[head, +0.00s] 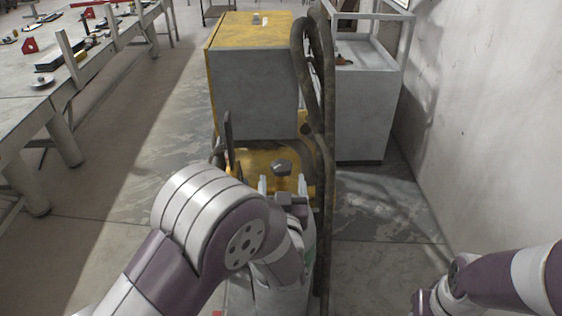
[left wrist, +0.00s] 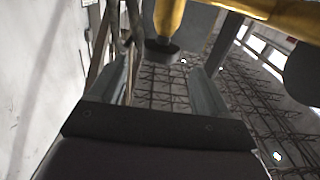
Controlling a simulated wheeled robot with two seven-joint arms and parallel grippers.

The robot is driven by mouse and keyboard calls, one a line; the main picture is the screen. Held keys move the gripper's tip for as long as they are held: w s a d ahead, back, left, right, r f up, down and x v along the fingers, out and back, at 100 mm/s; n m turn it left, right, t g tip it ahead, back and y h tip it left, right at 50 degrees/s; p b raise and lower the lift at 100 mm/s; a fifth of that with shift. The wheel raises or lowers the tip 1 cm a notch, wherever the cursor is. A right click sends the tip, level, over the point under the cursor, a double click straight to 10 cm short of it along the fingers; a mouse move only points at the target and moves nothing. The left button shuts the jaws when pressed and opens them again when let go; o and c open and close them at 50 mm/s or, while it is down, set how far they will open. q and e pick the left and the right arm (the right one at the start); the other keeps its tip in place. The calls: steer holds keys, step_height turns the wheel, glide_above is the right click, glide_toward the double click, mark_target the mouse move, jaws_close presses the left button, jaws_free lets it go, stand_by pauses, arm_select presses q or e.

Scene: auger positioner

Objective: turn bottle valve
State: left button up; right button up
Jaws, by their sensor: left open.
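A dark knob (head: 281,167), which looks like the valve, stands above the yellow machine (head: 262,160) in the middle of the head view. My left gripper (head: 282,184) is open, with its two pale fingertips to either side of and just nearer than the knob. In the left wrist view, a dark knob on a yellow stem (left wrist: 162,45) shows beyond the space between the open fingers (left wrist: 165,65). The fingers look empty, and I cannot tell whether they touch the knob. My left arm hides the machine's lower front. No bottle can be made out clearly.
Thick dark hoses (head: 322,120) hang close to the right of my left gripper. A yellow and grey cabinet (head: 253,95) stands behind. A workbench (head: 30,100) is at the left, a grey cabinet (head: 362,115) at the back right, and a wall (head: 490,120) at the right.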

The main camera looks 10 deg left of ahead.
mark_target(282, 172)
arm_select(q)
steer(key=p+x, duration=0.1)
steer(key=x, duration=0.5)
steer(key=shift+w, duration=0.5)
steer(key=shift+s, duration=0.1)
steer(key=c, duration=0.9)
